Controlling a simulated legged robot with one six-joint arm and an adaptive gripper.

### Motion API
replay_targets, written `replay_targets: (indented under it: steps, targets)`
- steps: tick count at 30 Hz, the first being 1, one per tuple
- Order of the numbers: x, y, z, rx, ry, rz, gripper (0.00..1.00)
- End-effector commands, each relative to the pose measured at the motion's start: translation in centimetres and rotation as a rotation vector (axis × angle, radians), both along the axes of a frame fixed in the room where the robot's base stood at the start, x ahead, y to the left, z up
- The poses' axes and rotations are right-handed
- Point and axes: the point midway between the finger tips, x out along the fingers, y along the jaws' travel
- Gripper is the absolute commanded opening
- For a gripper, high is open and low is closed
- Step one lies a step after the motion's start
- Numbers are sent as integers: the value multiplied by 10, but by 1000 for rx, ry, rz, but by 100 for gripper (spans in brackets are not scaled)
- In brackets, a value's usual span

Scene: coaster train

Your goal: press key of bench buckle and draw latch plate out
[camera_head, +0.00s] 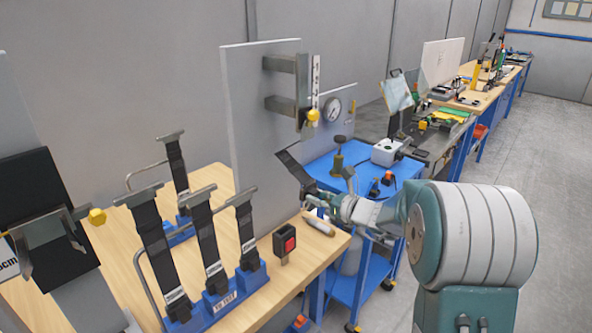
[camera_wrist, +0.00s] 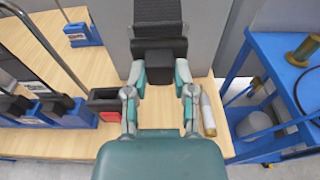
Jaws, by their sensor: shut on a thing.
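The bench buckle (camera_head: 286,243) is a black block with a red key on its face, standing on a short stem near the wooden bench's front edge. It also shows left of my gripper in the wrist view (camera_wrist: 105,100). My gripper (camera_wrist: 157,90) is shut on a black block with dark webbing, which I take for the latch plate (camera_wrist: 153,52). In the head view my gripper (camera_head: 310,197) is beyond and right of the buckle, with the webbing (camera_head: 293,167) slanting up and left from it. The block is apart from the buckle. I cannot make out a metal tongue.
Several dark straps with T-shaped tops (camera_head: 205,240) stand in blue bases left of the buckle. A pale cylinder (camera_head: 318,226) lies on the bench right of it. A grey panel (camera_head: 255,120) rises behind. A blue cart (camera_head: 365,172) stands to the right.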

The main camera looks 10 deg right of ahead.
Motion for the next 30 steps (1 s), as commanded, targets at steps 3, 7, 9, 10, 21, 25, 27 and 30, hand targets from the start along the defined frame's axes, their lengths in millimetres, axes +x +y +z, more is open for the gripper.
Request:
replay_targets:
  steps: [3,7,9,10,21,25,27,30]
  targets:
    - [0,0,-1,0,0,0,0]
    - [0,0,-13,2,1,1,0]
    - [0,0,-20,2,3,1,0]
    - [0,0,-23,1,2,1,0]
    - [0,0,-61,1,2,0,0]
    - [0,0,-75,1,2,1,0]
    - [0,0,-82,2,3,1,0]
    - [0,0,-92,2,1,0,0]
